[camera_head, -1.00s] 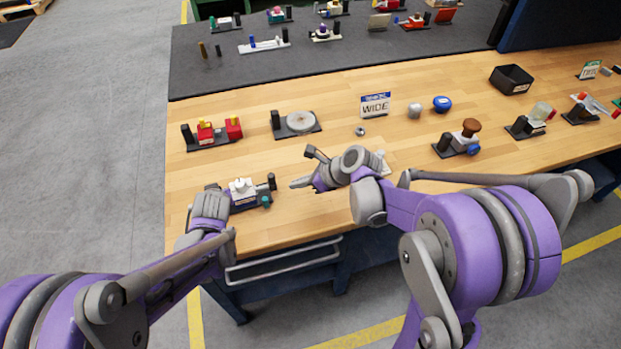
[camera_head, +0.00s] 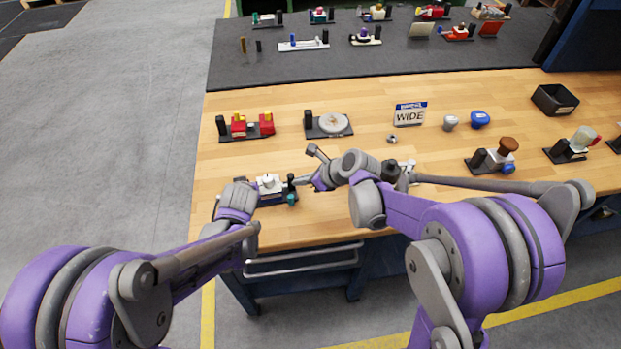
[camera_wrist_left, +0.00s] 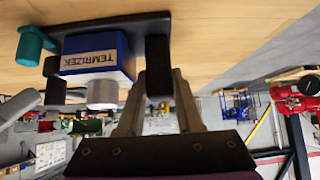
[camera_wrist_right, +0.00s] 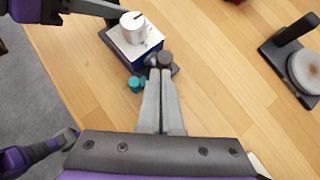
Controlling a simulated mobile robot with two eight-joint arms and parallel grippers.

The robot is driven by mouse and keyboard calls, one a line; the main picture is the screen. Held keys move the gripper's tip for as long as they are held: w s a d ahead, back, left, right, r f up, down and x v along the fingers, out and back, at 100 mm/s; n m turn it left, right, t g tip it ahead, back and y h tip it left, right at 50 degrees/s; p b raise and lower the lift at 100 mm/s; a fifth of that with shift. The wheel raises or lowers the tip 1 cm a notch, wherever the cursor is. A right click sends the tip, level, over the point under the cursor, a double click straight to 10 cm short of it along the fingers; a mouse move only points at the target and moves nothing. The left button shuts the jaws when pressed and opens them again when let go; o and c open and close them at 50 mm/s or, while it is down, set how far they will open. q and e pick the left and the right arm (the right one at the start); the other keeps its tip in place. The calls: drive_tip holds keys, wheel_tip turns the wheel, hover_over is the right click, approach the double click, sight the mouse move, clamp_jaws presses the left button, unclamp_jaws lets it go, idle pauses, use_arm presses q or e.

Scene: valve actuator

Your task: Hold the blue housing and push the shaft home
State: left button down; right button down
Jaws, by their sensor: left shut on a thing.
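The blue housing (camera_head: 270,194) has a white top with a round knob and sits on a dark base on the bench. Its label shows upside down in the left wrist view (camera_wrist_left: 97,58). My left gripper (camera_wrist_left: 157,82) is shut on a black upright post at the base's left end, beside the housing. At the other end are a dark post with a round cap (camera_wrist_right: 166,58) and a teal knob (camera_wrist_right: 135,83). My right gripper (camera_wrist_right: 160,72) has its fingers together, with the tips at the round cap; contact is hard to tell. I cannot make out the shaft separately.
A red fixture (camera_head: 250,127) and a round-disc fixture (camera_head: 332,124) stand behind. Bare wood lies between the near fixture and the back row.

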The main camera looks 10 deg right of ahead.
use_arm(q)
drive_tip(key=shift+s+d+f, duration=0.1)
drive_tip(key=shift+s+f, duration=0.1)
drive_tip(key=shift+f, duration=0.05)
use_arm(e)
drive_tip(key=shift+s+a+f, duration=0.1)
drive_tip(key=shift+s+a, duration=0.05)
drive_tip(key=shift+a, duration=0.55)
drive_tip(key=s+d, duration=0.3)
drive_tip(key=shift+d, duration=0.3)
drive_tip(key=v, duration=0.9)
drive_tip(key=shift+r, duration=0.4)
drive_tip(key=shift+s, duration=0.1)
use_arm(q)
drive_tip(key=shift+c, duration=2.4)
unclamp_jaws()
drive_tip(key=shift+w, duration=0.15)
drive_tip(key=shift+r, duration=0.1)
drive_tip(key=shift+r, duration=0.15)
